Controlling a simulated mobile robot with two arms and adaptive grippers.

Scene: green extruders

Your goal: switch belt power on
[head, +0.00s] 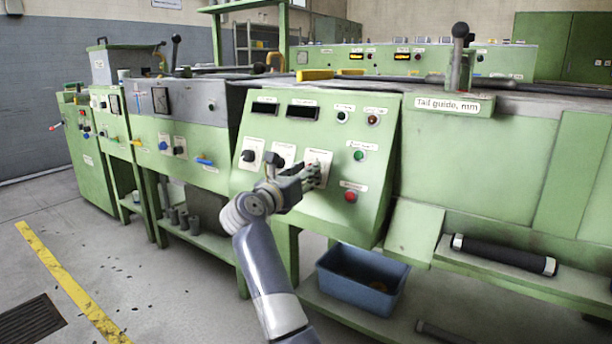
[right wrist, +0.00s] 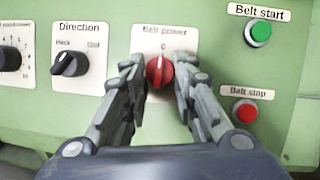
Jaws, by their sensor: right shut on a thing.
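The belt power switch (right wrist: 160,72) is a red rotary knob on a white plate labelled "Belt power" in the right wrist view. My right gripper (right wrist: 161,76) has its two fingers on either side of the knob and is shut on it. In the head view my right gripper (head: 312,174) reaches the lower middle of the sloped green control panel (head: 330,212), and its fingers hide the knob there. The knob's exact setting is hard to read between the fingers. My left gripper is not in view.
A black direction knob (right wrist: 70,64) is left of the belt power plate. A green belt start button (right wrist: 258,33) and a red belt stop button (right wrist: 245,111) are to its right. A blue bin (head: 362,278) stands on the low shelf below.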

